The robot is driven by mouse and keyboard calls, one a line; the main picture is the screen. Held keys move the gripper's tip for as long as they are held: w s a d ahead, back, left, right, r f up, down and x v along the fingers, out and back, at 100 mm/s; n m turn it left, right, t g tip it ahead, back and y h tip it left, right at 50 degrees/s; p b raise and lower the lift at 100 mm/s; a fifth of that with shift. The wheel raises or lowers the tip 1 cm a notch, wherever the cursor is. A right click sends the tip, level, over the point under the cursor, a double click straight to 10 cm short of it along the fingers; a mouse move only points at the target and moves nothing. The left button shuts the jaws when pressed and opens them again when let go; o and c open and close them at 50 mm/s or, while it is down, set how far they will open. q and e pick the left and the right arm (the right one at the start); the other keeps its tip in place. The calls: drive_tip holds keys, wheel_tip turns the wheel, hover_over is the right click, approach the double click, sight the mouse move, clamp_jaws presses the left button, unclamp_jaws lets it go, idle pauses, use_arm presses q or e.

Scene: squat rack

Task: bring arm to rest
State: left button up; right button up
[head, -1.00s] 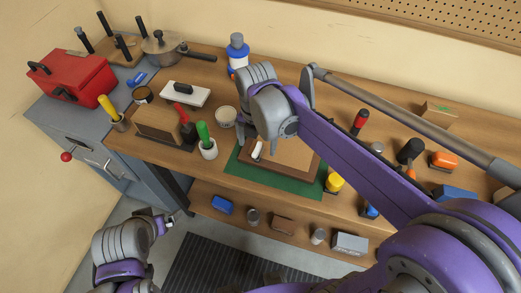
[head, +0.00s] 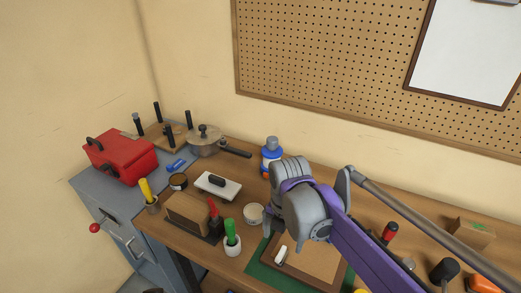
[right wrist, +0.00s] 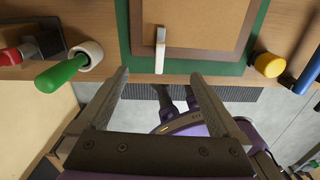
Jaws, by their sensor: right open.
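My right arm reaches in from the right in the head view, its purple and grey wrist over the workbench. My right gripper (right wrist: 160,76) is open and empty in the right wrist view, its two fingers wide apart. Beyond the fingertips is a brown board (right wrist: 193,22) on a green mat (right wrist: 232,69), with a small white-ended piece (right wrist: 160,48) lying on the board. The board also shows in the head view (head: 312,262), partly hidden by my arm. My left gripper is not in view.
A green-handled tool in a white cup (head: 232,240), a wooden block holder (head: 187,215) and a small tub (head: 253,214) stand left of the board. A red toolbox (head: 120,158) sits far left. A pegboard (head: 330,60) hangs on the wall.

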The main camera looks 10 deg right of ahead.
drive_tip(key=shift+s+d+m, duration=0.1)
drive_tip(key=shift+d+m, duration=0.1)
drive_tip(key=shift+m, duration=0.4)
drive_tip(key=s+d+f+m+t, duration=0.2)
drive_tip(key=s+m, duration=0.3)
drive_tip(key=m, duration=0.8)
drive_tip(key=s+d+f+m+t, duration=0.3)
drive_tip(key=s+d+m+t, duration=0.1)
drive_tip(key=m, duration=1)
drive_tip(key=shift+s+d+f, duration=0.15)
drive_tip(key=shift+s+f, duration=0.05)
drive_tip(key=shift+s, duration=0.4)
